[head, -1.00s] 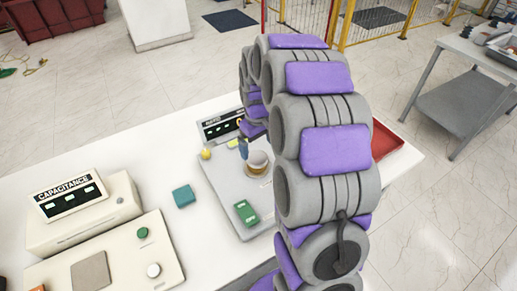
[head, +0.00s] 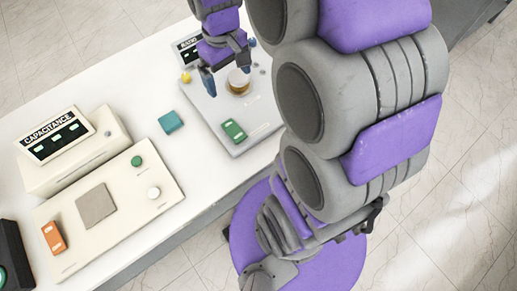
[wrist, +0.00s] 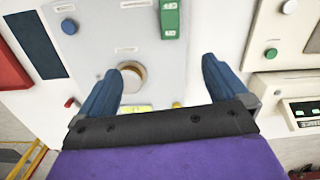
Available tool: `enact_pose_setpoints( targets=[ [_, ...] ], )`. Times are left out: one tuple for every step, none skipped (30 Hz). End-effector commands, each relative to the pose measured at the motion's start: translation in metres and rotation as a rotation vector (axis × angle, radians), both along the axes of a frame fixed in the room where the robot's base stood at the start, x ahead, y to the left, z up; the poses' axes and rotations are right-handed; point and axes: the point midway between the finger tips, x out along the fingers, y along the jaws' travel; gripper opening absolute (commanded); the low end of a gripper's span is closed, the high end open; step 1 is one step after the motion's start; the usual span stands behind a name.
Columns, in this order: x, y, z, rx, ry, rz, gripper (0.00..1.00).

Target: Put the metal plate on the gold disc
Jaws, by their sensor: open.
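A short gold disc (head: 238,82) with a pale grey top sits on the grey instrument panel (head: 258,114). It also shows in the wrist view (wrist: 132,75), partly behind my left finger. I cannot tell whether the pale top is a separate thin plate. A flat grey square (head: 96,205), which may be the metal plate, lies on the cream capacitance panel. My gripper (head: 226,75) is open over the grey panel, close to the gold disc.
A green block (head: 234,130) is on the grey panel. A teal block (head: 171,122) lies on the white table between the two devices. An orange block (head: 53,238) is on the cream panel. The capacitance display (head: 55,134) stands behind that panel.

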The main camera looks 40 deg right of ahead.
Motion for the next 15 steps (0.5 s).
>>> enact_pose_setpoints(
  targets=[
    [-0.019,0.008,0.004,-0.001,0.005,-0.006,1.00],
    [-0.031,0.013,0.004,0.000,0.012,-0.011,1.00],
    [-0.046,0.019,0.006,-0.002,0.017,-0.020,1.00],
    [-0.057,0.023,0.006,-0.002,0.023,-0.027,1.00],
    [-0.069,0.027,0.005,-0.002,0.031,-0.035,1.00],
    [-0.085,0.031,0.005,-0.004,0.037,-0.043,1.00],
    [-0.096,0.034,0.005,-0.006,0.043,-0.051,1.00],
    [-0.108,0.037,0.004,-0.007,0.048,-0.059,1.00],
    [-0.123,0.040,0.002,-0.010,0.056,-0.071,1.00],
    [-0.133,0.042,0.001,-0.011,0.061,-0.078,1.00],
    [-0.143,0.044,0.000,-0.013,0.064,-0.087,1.00],
    [-0.157,0.047,-0.002,-0.016,0.072,-0.096,1.00],
    [-0.165,0.049,-0.004,-0.018,0.078,-0.104,1.00],
    [-0.173,0.051,-0.005,-0.019,0.080,-0.112,1.00],
    [-0.182,0.053,-0.007,-0.021,0.083,-0.119,1.00]
  ],
)
